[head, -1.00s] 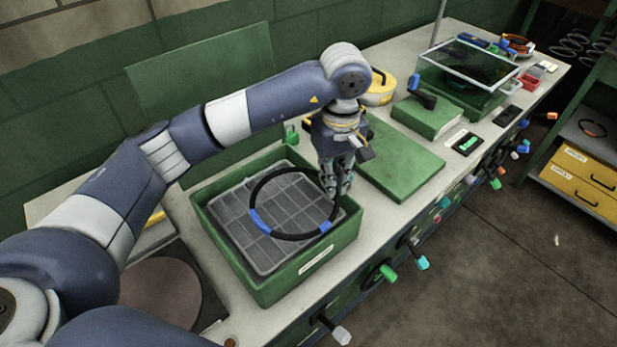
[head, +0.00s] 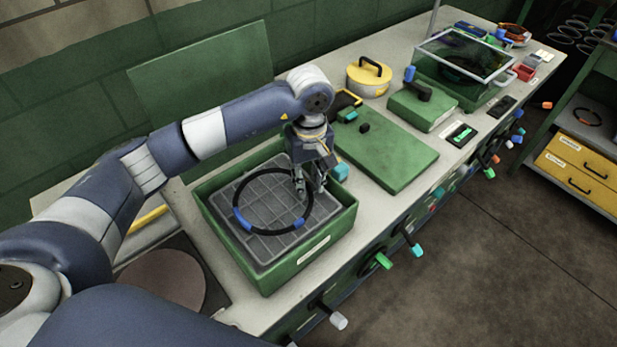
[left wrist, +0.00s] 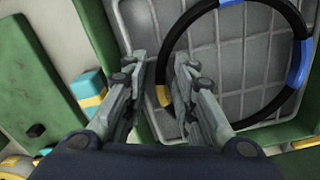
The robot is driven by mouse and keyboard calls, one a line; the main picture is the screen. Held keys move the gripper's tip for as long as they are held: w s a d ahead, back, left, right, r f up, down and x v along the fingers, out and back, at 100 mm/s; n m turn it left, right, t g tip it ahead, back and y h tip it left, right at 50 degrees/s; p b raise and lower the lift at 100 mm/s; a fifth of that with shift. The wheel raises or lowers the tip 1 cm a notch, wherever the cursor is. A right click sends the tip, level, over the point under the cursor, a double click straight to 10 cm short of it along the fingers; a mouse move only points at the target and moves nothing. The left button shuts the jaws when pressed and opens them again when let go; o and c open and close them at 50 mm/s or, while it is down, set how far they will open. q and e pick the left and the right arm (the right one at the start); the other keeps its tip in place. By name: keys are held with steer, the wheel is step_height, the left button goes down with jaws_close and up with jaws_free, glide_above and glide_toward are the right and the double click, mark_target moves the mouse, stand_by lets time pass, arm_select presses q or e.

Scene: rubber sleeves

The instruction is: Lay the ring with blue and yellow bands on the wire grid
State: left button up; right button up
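The ring (head: 270,232) is black with blue bands and lies flat, seemingly on the grey wire grid (head: 263,254) inside the green box. Its yellow band (left wrist: 162,96) shows between my left fingers in the left wrist view, where a blue band (left wrist: 298,65) is at the right. My left gripper (head: 310,192) points down at the ring's right side. Its fingers (left wrist: 163,62) stand apart on either side of the ring, with a gap around it. Part of the ring is hidden behind a finger. My right gripper is not in view.
The green box (head: 310,262) has raised walls close around the grid. A teal block (head: 341,172) is just right of my left gripper. A flat green board (head: 385,160), a yellow round tin (head: 368,80) and a glass-lidded box (head: 465,60) stand farther along the bench.

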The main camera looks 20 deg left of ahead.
arm_select(q)
steer(key=shift+r, duration=0.1)
steer(key=shift+r, duration=0.25)
step_height(320, 180, up, 11)
steer(key=b, duration=0.3)
steer(key=shift+r, duration=0.15)
stand_by(0.5)
